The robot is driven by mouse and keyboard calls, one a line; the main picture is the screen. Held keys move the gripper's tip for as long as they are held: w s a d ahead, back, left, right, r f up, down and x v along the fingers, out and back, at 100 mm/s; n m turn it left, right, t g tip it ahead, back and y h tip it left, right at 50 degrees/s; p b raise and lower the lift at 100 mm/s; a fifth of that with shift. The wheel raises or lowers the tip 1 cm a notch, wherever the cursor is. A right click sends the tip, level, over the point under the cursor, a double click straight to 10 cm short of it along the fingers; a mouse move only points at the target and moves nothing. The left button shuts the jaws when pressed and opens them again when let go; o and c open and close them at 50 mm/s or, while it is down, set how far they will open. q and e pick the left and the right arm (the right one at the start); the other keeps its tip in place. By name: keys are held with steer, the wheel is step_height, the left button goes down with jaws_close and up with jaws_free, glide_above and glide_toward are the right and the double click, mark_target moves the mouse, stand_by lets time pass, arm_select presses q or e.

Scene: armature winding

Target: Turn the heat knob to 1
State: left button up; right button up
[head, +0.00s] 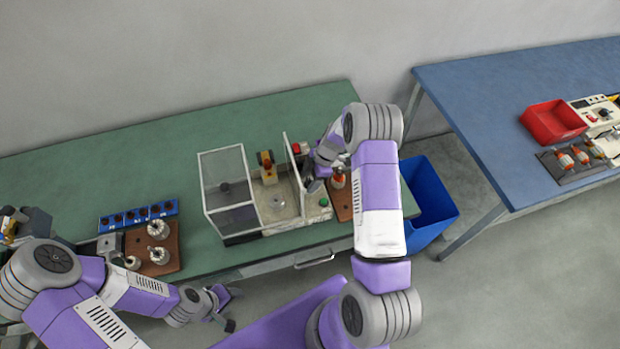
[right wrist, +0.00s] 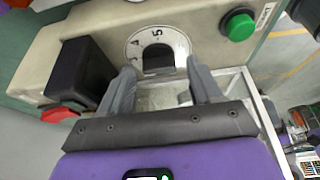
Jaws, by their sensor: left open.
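The heat knob (right wrist: 158,61) is a dark knob on a pale round dial (right wrist: 135,47) with black numbers, of which a 5 and a 4 can be read. In the right wrist view my right gripper (right wrist: 160,70) is open, its two grey fingertips at either side of the knob's near end, with gaps visible; contact cannot be seen. The knob's pointer setting is not clear. In the head view my right gripper (head: 314,178) is at the right side of the machine and hides the knob. My left gripper (head: 226,308) is open and empty before the green table's front edge.
The dial panel carries a green button (right wrist: 238,24) and a red button (right wrist: 60,114) on a black box. The machine's clear guard (head: 228,175) stands on the green table (head: 100,165). A board with metal parts (head: 166,238) is at left, a blue bin (head: 430,200) at right.

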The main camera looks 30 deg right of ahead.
steer(key=c, duration=1)
steer(key=shift+n, duration=0.3)
steer(key=n+g+p, duration=0.1)
steer(key=n, duration=0.1)
steer(key=shift+w+r+n, duration=0.1)
steer(key=shift+n, duration=0.2)
steer(key=n+g+p, duration=0.1)
steer(key=n, duration=0.1)
steer(key=shift+n, duration=0.3)
steer(key=n, duration=0.2)
steer(key=n+g, duration=0.1)
steer(key=n, duration=0.1)
steer(key=shift+w+g+h, duration=0.1)
steer(key=shift+g+h, duration=0.2)
steer(key=shift+n+g+h, duration=0.5)
steer(key=shift+n, duration=1.5)
steer(key=o, duration=1)
